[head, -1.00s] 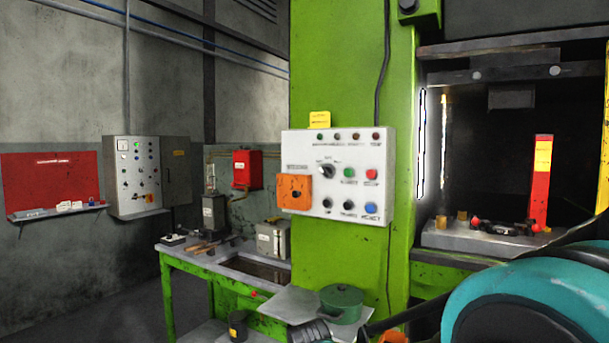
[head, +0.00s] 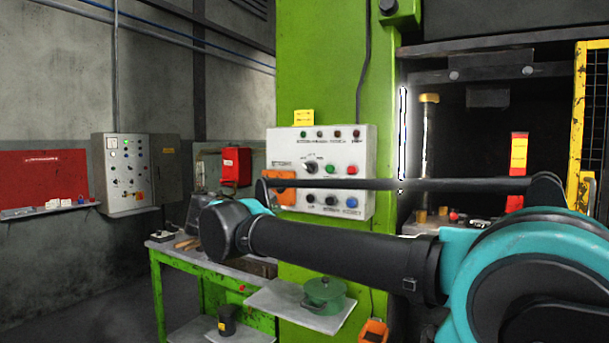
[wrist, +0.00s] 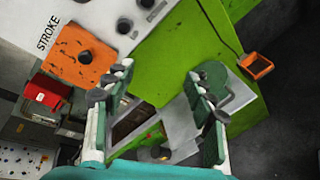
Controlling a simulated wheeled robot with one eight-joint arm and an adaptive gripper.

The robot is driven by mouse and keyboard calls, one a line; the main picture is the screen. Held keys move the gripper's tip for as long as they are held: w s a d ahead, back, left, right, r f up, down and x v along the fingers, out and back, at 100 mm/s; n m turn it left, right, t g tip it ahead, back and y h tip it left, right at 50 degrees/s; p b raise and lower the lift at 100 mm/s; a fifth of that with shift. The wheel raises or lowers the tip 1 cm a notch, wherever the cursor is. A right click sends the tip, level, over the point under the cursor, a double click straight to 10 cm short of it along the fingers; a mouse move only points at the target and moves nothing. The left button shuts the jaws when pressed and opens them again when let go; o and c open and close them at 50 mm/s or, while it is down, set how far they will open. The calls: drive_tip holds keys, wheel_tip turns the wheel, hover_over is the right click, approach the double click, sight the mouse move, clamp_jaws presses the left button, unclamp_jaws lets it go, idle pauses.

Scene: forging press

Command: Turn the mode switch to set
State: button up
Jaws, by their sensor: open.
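The white control panel (head: 355,150) is on the green press column. A black rotary knob with light marks around it (head: 310,168), apparently the mode switch, sits in its upper middle. Its labels are too small to read. My arm crosses in front of the panel's lower left and partly covers the orange plate (head: 283,190). In the wrist view my gripper (wrist: 160,82) is open and empty, below and right of the orange plate, which carries a black knob (wrist: 85,56) and has STROKE printed beside it. The mode switch cannot be made out there.
Green and red buttons (head: 351,170) sit right of the knob, with several more below. A shelf (head: 270,299) with a green pot (head: 324,294) juts out below the panel. A green workbench (head: 185,268) stands left. The yellow guard frame (head: 583,120) is far right.

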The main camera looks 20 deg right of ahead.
sight(308, 167)
wheel_tip(308, 167, up, 13)
drive_tip(key=a+n+t+h, duration=0.2)
drive_tip(key=n+t, duration=0.1)
drive_tip(key=x, duration=1.7)
drive_tip(key=shift+w+f, duration=0.2)
drive_tip(key=shift+w, duration=0.05)
drive_tip(key=c, duration=1.2)
